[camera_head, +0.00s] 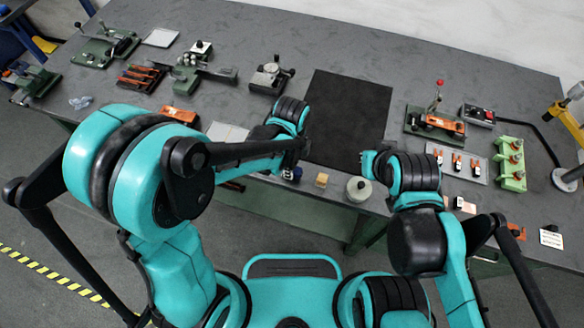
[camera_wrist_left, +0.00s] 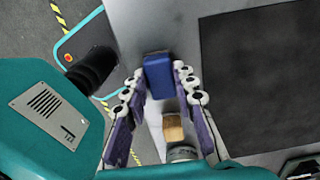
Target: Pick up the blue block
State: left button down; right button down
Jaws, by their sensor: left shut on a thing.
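A blue block (camera_wrist_left: 158,77) sits between the fingertips of my left gripper (camera_wrist_left: 160,88) in the left wrist view. The purple-grey fingers close on it from both sides, so the gripper is shut on the block. In the head view only a small part of the blue block (camera_head: 293,174) shows below my left wrist, near the table's front edge; my arm hides most of the gripper. I cannot tell whether the block touches the table.
A wooden cube (camera_head: 321,180) and a round grey weight (camera_head: 359,189) stand to the right of the block along the front edge. A black mat (camera_head: 348,115) lies bare behind them. Tools and fixtures line the back and both sides, including a green block rack (camera_head: 510,163).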

pick_arm(q)
notch_tip(320, 180, up, 5)
jog(key=shift+f+p, duration=0.15)
jog(key=shift+p, duration=0.9)
jog(key=s+d+r+p, duration=0.2)
jog(key=s+d+r, duration=0.4)
jog(key=d, duration=0.3)
jog(key=shift+s+d+p, duration=0.2)
jog(key=shift+d+p, duration=0.15)
jog(key=shift+d, duration=0.05)
jog(key=shift+r, duration=0.1)
